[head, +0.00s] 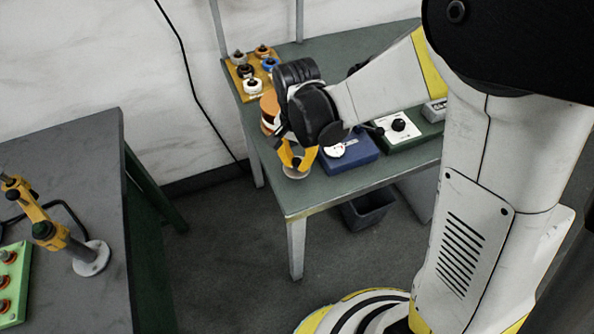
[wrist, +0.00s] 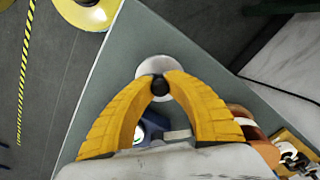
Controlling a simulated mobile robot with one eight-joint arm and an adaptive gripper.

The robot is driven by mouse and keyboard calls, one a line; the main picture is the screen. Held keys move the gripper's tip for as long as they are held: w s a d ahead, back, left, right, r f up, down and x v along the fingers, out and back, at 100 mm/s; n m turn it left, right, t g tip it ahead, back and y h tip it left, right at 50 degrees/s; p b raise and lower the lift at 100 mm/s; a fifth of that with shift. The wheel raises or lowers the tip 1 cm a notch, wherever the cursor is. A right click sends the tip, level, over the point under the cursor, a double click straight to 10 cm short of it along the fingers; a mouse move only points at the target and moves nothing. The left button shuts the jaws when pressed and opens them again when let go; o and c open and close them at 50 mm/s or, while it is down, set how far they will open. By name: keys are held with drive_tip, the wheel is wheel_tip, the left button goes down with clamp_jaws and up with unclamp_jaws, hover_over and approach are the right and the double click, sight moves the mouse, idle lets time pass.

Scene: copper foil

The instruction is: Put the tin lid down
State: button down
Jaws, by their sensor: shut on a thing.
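The tin lid is a pale round disc with a black knob; it shows in the wrist view (wrist: 153,66) and in the head view (head: 294,174). My gripper (head: 297,161) has its yellow fingers closed on the knob, also seen in the wrist view (wrist: 160,84). The lid is at the grey-green table (head: 310,199), near its front left part. I cannot tell whether it touches the tabletop or hangs just above it. My wrist hides part of the table behind the lid.
A copper-coloured round thing (head: 268,103) stands behind my gripper, partly hidden. A wooden board with several knobs (head: 241,72) is at the back left. A blue box (head: 357,155) and a green box (head: 413,140) with a dial stand to the right. The table's front corner is clear.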

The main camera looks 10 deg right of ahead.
sight(297, 171)
drive_tip(key=shift+f+b, duration=0.8)
drive_tip(key=shift+f, duration=1.1)
drive_tip(key=c, duration=1.4)
unclamp_jaws()
drive_tip(key=shift+r, duration=0.1)
wheel_tip(297, 171, up, 12)
drive_tip(key=p, duration=0.5)
drive_tip(key=shift+r, duration=0.15)
drive_tip(key=shift+d+r, duration=0.25)
drive_tip(key=shift+r, duration=0.1)
drive_tip(key=s+d+r+n+t, duration=0.2)
drive_tip(key=s+d+r, duration=0.1)
drive_tip(key=d, duration=0.1)
drive_tip(key=s+d+r+n+t, duration=0.2)
drive_tip(key=s+d+r, duration=0.1)
drive_tip(key=s+d, duration=0.1)
drive_tip(key=s+d+r+n+t, duration=0.1)
drive_tip(key=s+d+r+t, duration=0.2)
drive_tip(key=d, duration=0.2)
drive_tip(key=shift+s+r+n, duration=0.35)
drive_tip(key=shift+s+n, duration=0.05)
